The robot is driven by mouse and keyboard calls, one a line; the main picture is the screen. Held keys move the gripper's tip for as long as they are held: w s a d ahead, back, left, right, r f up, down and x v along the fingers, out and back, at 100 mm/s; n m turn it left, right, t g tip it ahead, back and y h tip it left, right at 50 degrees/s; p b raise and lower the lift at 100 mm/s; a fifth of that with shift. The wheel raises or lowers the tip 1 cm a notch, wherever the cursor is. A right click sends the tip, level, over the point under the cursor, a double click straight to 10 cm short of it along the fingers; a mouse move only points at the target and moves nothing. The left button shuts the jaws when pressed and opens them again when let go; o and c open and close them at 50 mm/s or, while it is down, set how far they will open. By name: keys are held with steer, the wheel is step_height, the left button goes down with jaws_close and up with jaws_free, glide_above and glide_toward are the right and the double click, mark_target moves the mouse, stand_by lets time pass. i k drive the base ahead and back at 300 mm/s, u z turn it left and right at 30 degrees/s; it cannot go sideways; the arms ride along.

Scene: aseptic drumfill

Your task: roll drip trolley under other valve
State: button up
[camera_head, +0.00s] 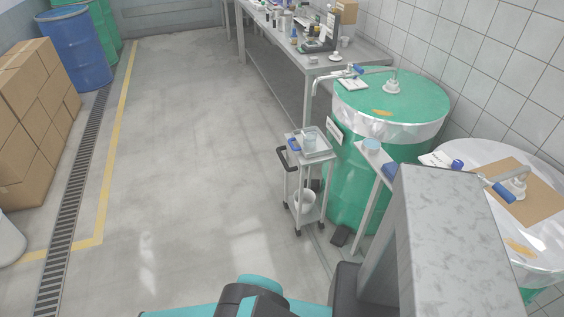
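The drip trolley (327,187) is a small grey two-shelf cart on castors, with a dark handle (288,158) on its left. Its top tray holds a clear beaker (309,138) and a blue item (294,145); a white bucket (304,200) sits on the lower shelf. It stands beside the far green drum (355,185). That drum's valve (355,71) has a blue handle and a spout hanging above the trolley; exact alignment is unclear. The near drum's valve (503,191), also blue-handled, is at right; its spout end is hidden. My gripper is not in view.
A narrow side shelf (372,158) with a small jar stands between the trolley and near drum. A grey block (440,240) hides floor there. A long bench (275,75) stands behind. Open floor (190,170) lies left, beyond it a drain grate (75,190) and cartons (35,120).

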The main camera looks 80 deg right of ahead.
mark_target(300, 163)
steer(key=u, duration=0.15)
steer(key=k, duration=0.95)
steer(key=z, duration=0.8)
steer(key=i, duration=1)
steer(key=z, duration=0.05)
